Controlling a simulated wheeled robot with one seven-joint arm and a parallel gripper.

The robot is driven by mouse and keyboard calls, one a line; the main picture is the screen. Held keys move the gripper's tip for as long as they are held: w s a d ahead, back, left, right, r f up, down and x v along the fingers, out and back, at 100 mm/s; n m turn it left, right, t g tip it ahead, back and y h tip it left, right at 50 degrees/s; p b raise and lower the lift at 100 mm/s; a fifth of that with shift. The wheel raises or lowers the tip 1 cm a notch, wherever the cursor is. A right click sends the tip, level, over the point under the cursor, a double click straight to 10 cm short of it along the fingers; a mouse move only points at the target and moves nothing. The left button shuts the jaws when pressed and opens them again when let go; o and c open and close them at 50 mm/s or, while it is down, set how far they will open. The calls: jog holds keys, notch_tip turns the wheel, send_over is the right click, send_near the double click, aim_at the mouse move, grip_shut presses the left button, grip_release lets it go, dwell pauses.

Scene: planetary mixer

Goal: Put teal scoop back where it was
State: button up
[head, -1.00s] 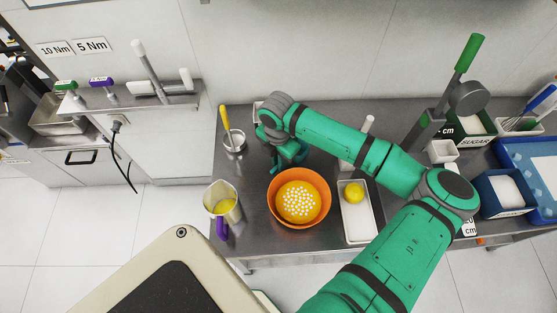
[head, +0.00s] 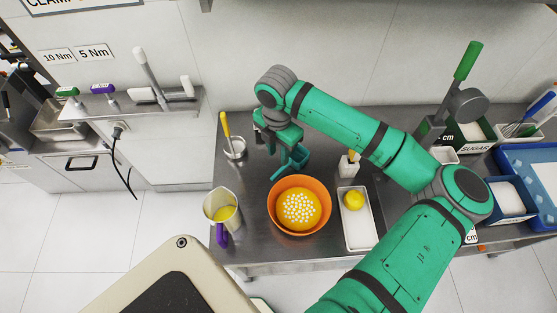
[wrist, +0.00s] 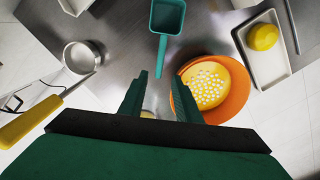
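The teal scoop (wrist: 167,18) is ahead of my gripper (wrist: 160,76) in the wrist view, with its handle pointing back toward my fingertips. My two green fingers are spread, with a gap on each side of the handle's end, and nothing is clamped between them. In the head view the scoop (head: 302,158) shows just behind the orange bowl (head: 274,207), partly hidden by my gripper (head: 288,152). It appears to lie on the steel table (head: 255,185); its exact contact is hard to see.
A metal cup with a yellow-handled tool (head: 226,126) stands at left. A jug with a purple handle (head: 222,238) is at the front left. A white tray (head: 357,236) with a yellow ball (head: 354,201) lies right of the bowl. Tubs crowd the right end.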

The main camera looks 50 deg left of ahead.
jog(key=shift+r, duration=1.35)
jog(key=shift+s, duration=0.15)
